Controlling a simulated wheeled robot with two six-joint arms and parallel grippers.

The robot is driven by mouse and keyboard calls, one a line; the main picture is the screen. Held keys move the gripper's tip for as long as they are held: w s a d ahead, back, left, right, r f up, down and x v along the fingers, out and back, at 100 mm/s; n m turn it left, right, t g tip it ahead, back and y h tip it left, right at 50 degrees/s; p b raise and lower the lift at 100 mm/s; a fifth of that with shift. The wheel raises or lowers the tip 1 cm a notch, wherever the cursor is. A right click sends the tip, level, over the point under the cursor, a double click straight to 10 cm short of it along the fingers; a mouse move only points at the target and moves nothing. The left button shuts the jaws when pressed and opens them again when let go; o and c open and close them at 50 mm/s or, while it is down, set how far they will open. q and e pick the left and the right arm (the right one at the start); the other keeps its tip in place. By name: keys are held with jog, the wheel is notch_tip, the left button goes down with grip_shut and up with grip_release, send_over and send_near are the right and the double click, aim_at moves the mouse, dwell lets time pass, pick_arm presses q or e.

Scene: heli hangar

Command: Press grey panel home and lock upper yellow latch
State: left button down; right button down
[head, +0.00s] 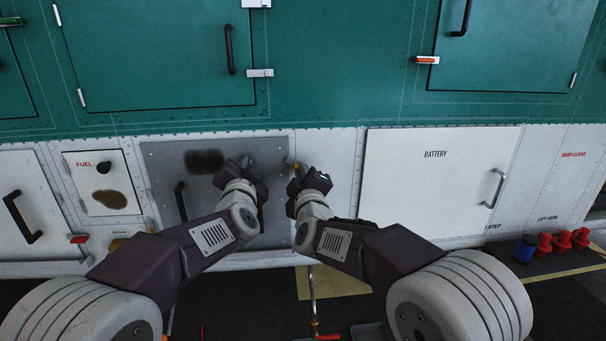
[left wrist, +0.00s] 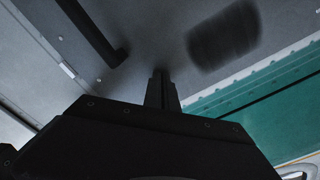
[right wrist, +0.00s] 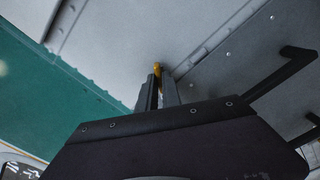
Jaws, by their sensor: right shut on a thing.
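The grey panel (head: 160,160) is set in the white lower hull and has a dark smudge and a black handle (head: 181,202). My left gripper (head: 249,163) is at the panel's upper right part. In the left wrist view its fingers (left wrist: 160,88) are together, with nothing seen between them, and their tips are at or very near the grey surface. The upper yellow latch (head: 297,166) is at the panel's right edge. My right gripper (head: 293,172) is shut on this latch, whose yellow end shows between the fingertips in the right wrist view (right wrist: 157,68). My arms hide the panel's lower right part.
A white battery door (head: 430,190) is to the right and a fuel door (head: 102,185) to the left. Teal doors with handles are above. Red and blue items (head: 524,248) stand on the floor at right. A pipe-like tool (head: 312,300) is below my arms.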

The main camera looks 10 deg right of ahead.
jog(key=n, duration=0.5)
jog(key=shift+r+n, duration=0.15)
jog(key=shift+n, duration=0.15)
jog(key=c, duration=1.6)
grip_release()
jog(key=shift+d, duration=0.1)
jog(key=shift+s, duration=0.15)
jog(key=s, duration=0.6)
jog(key=shift+s, duration=0.4)
